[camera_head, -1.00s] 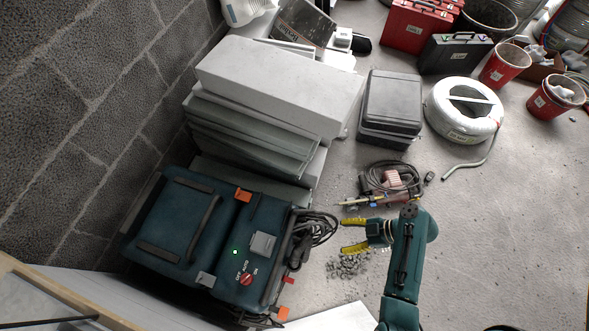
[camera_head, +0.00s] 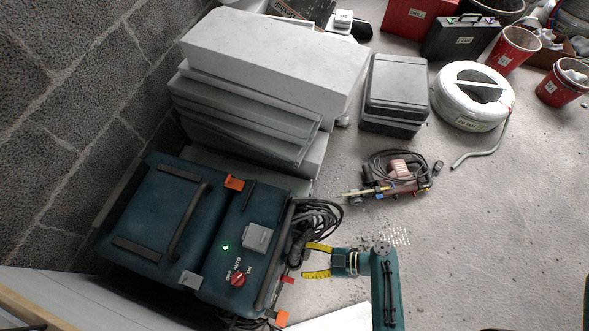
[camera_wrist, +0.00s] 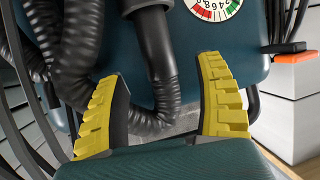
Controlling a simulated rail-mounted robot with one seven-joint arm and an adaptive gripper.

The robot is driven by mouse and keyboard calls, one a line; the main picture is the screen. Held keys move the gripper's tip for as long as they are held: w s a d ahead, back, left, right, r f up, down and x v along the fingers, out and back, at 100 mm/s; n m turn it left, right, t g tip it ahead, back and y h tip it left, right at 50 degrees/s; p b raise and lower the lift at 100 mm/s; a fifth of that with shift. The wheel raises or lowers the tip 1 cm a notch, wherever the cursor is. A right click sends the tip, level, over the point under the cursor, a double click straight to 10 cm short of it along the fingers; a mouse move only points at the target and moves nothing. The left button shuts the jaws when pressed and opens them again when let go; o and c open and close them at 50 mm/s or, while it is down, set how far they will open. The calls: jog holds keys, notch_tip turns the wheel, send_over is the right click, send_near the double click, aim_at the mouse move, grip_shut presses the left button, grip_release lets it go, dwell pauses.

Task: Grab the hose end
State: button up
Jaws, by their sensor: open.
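A dark teal machine (camera_head: 165,215) stands at the lower left, with black hoses and cables (camera_head: 318,218) bunched at its right side. In the wrist view, a black ribbed hose (camera_wrist: 165,95) with a smooth black cuff (camera_wrist: 155,42) hangs in front of the machine's teal face (camera_wrist: 255,60). My gripper (camera_head: 308,260) is open, its yellow fingers pointing left at the machine's right side. In the wrist view, my gripper (camera_wrist: 165,70) has the cuff and ribbed hose between its spread fingers in the picture. Contact and depth cannot be told. Which part is the loose end is unclear.
A round gauge (camera_wrist: 212,5) sits above the hose. Stacked grey boards (camera_head: 250,110), a dark grey case (camera_head: 395,90), a red pump-like tool with cable (camera_head: 390,180) and a white conduit reel (camera_head: 472,95) lie beyond.

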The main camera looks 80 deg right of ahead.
aim_at(294, 260)
jog(key=b+x, duration=0.1)
jog(key=x, duration=0.1)
jog(key=b+x, duration=0.1)
jog(key=x, duration=0.1)
jog(key=shift+w+f+b, duration=0.15)
jog(key=shift+f+b, duration=0.15)
jog(key=shift+f, duration=0.15)
jog(key=shift+w, duration=0.3)
grip_shut()
